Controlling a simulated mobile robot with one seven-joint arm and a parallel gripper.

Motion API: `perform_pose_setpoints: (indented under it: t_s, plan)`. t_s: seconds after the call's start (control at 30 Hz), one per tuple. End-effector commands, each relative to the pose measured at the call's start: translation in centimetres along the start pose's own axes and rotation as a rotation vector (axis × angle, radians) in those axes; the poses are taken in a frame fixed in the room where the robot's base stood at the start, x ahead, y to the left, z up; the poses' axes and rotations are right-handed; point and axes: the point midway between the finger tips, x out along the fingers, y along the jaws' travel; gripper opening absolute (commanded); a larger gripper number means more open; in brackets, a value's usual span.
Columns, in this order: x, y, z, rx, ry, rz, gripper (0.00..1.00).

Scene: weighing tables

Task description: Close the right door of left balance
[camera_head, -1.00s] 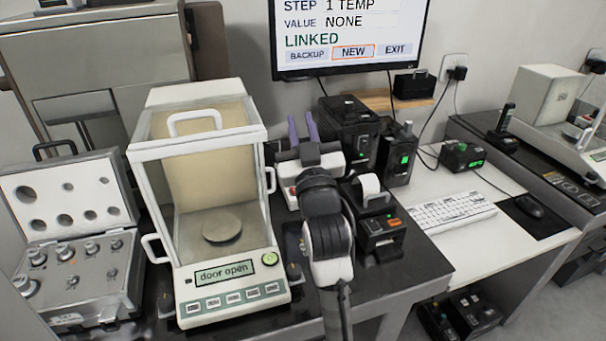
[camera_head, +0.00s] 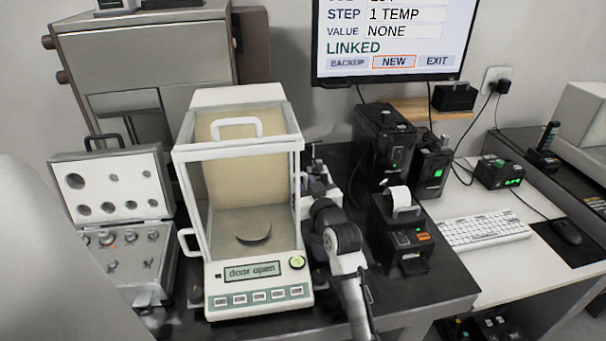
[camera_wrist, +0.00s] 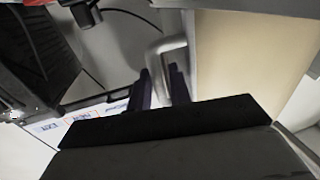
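The left balance (camera_head: 292,150) is a white-framed glass box on the dark table, with a round pan (camera_head: 254,231) inside. Its display (camera_head: 254,272) reads "door open". The handle of its right door (camera_wrist: 157,72) shows in the wrist view as a pale grey loop. My gripper (camera_head: 317,172) is beside the balance's right wall, partly hidden by my arm in the head view. In the wrist view, its dark purple fingers (camera_wrist: 160,88) stand apart, one on each side of the handle bar. I cannot tell whether they touch it.
A weight case (camera_head: 112,165) stands open left of the balance. A small printer (camera_head: 405,240) and black boxes (camera_head: 383,135) stand to the right, close to my arm. The monitor (camera_head: 395,40) hangs behind. A keyboard (camera_head: 485,230) lies on the white table.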

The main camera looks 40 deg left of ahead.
Motion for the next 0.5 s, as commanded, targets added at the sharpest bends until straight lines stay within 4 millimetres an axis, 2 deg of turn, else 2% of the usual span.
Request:
perform_pose_setpoints:
  t_s: [0.13,0.43,0.5]
  plan:
    - [1.3,0.0,-0.1,-0.002,0.000,0.000,0.20]
    - [1.6,0.0,0.0,-0.001,0.000,0.001,0.20]
    - [1.6,0.0,0.0,-0.001,0.000,0.001,0.13]
